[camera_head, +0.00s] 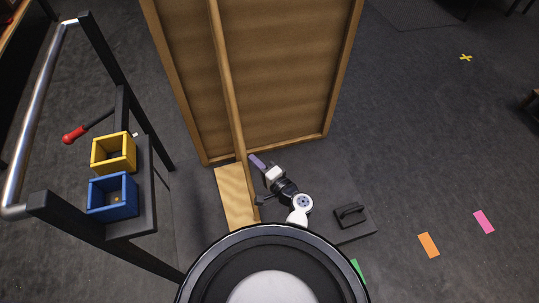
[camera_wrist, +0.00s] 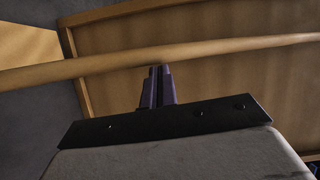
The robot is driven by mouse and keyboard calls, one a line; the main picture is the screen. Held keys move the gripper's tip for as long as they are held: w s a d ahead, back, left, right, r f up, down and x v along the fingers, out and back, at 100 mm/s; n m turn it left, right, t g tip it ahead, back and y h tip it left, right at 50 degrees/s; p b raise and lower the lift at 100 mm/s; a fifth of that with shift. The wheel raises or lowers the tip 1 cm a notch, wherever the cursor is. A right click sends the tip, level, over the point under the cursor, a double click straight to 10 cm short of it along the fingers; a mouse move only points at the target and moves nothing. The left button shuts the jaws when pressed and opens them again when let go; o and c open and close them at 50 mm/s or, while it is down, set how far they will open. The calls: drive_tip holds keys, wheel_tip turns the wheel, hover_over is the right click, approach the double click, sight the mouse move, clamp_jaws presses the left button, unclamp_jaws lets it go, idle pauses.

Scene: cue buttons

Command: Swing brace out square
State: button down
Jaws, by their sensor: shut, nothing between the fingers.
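A tall wooden framed panel (camera_head: 285,70) stands upright ahead of me. A long wooden brace (camera_head: 229,90) runs down across its left part and ends low, over a pale wooden board (camera_head: 230,196) on the floor. My gripper (camera_head: 255,160) is just right of the brace's lower part, near the panel's bottom edge. In the wrist view, the brace (camera_wrist: 215,55) crosses the picture nearly level, and my shut, empty fingers (camera_wrist: 160,70) reach its lower edge. I cannot tell whether they touch it. The panel (camera_wrist: 210,85) fills the background there.
A dark cart with a metal rail (camera_head: 37,110) stands at left, carrying a yellow bin (camera_head: 113,152), a blue bin (camera_head: 112,197) and a red-knobbed lever (camera_head: 74,134). A black handled block (camera_head: 350,215) lies right of my arm. Floor with coloured patches (camera_head: 429,245) is open at right.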

drive_tip(key=shift+s+a, duration=0.3)
drive_tip(key=shift+a, duration=0.25)
drive_tip(key=shift+r, duration=0.1)
wheel_tip(320, 180, up, 20)
drive_tip(key=p, duration=0.2)
